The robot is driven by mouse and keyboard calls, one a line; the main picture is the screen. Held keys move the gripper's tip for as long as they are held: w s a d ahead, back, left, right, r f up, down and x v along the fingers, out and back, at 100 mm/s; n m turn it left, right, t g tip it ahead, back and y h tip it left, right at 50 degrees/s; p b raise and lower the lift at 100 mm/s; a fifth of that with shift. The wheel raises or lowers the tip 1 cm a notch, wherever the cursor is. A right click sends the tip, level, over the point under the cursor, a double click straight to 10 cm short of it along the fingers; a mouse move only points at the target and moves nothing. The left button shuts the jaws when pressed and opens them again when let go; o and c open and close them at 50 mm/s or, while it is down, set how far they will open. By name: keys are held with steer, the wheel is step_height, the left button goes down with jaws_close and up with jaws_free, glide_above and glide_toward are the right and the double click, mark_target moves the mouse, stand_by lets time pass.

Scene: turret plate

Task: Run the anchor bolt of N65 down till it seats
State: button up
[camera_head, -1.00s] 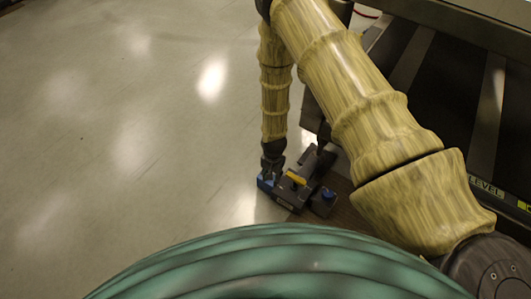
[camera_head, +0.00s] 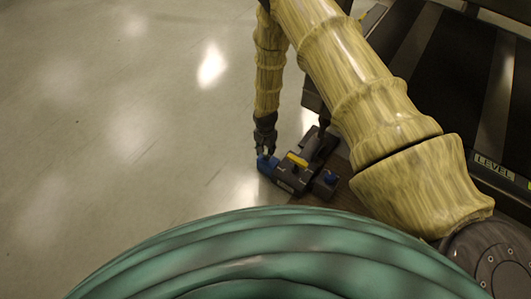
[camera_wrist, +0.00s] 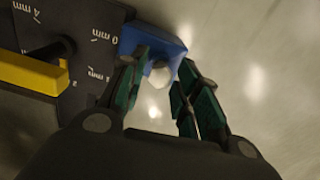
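A dark leveling block (camera_head: 285,180) with a yellow lever (camera_head: 297,160) and a pale label stands low beside the bench; the label is too small to read. Its blue end piece (camera_head: 265,164) faces left. The wrist view shows the dark block with a mm scale (camera_wrist: 95,20), the yellow lever (camera_wrist: 30,74), the blue piece (camera_wrist: 140,36) and a pale bolt head (camera_wrist: 161,76) at it. My gripper (camera_wrist: 165,62) points down over the blue piece. Its green-padded fingers stand apart, one on either side of the bolt head. I cannot tell whether they touch it.
A blue knob (camera_head: 331,180) sits on the block's right part. The dark bench (camera_head: 405,45) with a "LEVEL" marking (camera_head: 493,165) lies to the right. The shiny floor (camera_head: 120,110) on the left is clear.

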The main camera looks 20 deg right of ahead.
steer(key=n+b, duration=0.2)
steer(key=n, duration=0.3)
steer(key=shift+n, duration=0.4)
steer(key=n+b, duration=0.2)
steer(key=n, duration=0.3)
steer(key=shift+r, duration=0.1)
steer(key=shift+n, duration=0.8)
steer(key=shift+r+n+p, duration=0.25)
steer(key=shift+n+p, duration=0.05)
steer(key=shift+p, duration=0.05)
steer(key=n+p, duration=0.2)
steer(key=n, duration=0.1)
steer(key=n+p, duration=0.2)
steer(key=n, duration=0.2)
steer(key=shift+n+p, duration=0.35)
steer(key=shift+n, duration=0.05)
steer(key=n+p, duration=0.1)
steer(key=n, duration=0.3)
steer(key=shift+f+n+p, duration=0.1)
steer(key=shift+n+p, duration=0.2)
steer(key=n+p, duration=0.1)
steer(key=n, duration=0.3)
steer(key=shift+n, duration=0.3)
steer(key=n, duration=0.4)
steer(key=shift+f+n+p, duration=0.1)
steer(key=shift+n+p, duration=0.2)
steer(key=shift+n, duration=0.1)
